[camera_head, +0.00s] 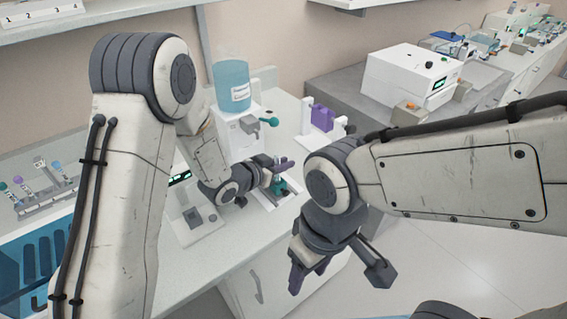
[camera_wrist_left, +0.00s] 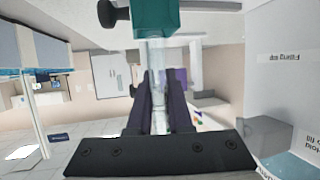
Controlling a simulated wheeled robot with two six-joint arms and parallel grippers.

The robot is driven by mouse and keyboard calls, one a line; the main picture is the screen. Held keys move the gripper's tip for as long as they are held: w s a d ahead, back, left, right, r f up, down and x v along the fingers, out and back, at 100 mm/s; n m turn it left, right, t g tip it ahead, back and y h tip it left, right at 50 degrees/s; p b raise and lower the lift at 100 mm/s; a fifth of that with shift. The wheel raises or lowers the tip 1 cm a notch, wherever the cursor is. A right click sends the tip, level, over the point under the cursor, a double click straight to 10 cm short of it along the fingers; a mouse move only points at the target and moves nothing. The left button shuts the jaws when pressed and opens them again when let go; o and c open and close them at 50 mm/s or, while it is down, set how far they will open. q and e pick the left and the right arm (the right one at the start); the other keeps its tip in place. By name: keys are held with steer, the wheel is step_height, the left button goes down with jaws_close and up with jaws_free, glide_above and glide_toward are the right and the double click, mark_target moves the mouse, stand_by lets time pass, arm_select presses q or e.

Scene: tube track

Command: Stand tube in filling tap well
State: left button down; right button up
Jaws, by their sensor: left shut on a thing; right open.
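My left gripper (camera_head: 281,167) is shut on a clear tube (camera_wrist_left: 157,62), which stretches between its two dark fingers (camera_wrist_left: 157,80) in the left wrist view. One end of the tube meets or overlaps a teal block (camera_wrist_left: 157,18) at the top of that view; I cannot tell whether it is inside. In the head view a teal well piece (camera_head: 281,187) sits just below the gripper, in front of the filling tap (camera_head: 250,126). The tube is too small there to judge its tilt. My right gripper (camera_head: 335,277) is open and empty, at the lower centre.
A blue liquid bottle (camera_head: 231,84) stands on the filling station. A purple block in a white stand (camera_head: 322,118) is to its right. A tube rack (camera_head: 45,190) and a blue bin (camera_head: 38,262) are at left. A white machine (camera_head: 410,78) stands at back right.

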arm_select(q)
steer(key=shift+f+b, duration=0.35)
steer(key=shift+f, duration=0.1)
steer(key=shift+f+b, duration=0.45)
steer(key=shift+f, duration=0.05)
stand_by(0.3)
steer(key=c, duration=0.8)
jaws_free()
steer(key=shift+o, duration=0.2)
steer(key=shift+s+a+r, duration=0.2)
steer(key=shift+s+a, duration=0.1)
steer(key=shift+a, duration=0.05)
steer(key=b+v, duration=0.1)
steer(key=v, duration=0.8)
steer(key=shift+s, duration=0.2)
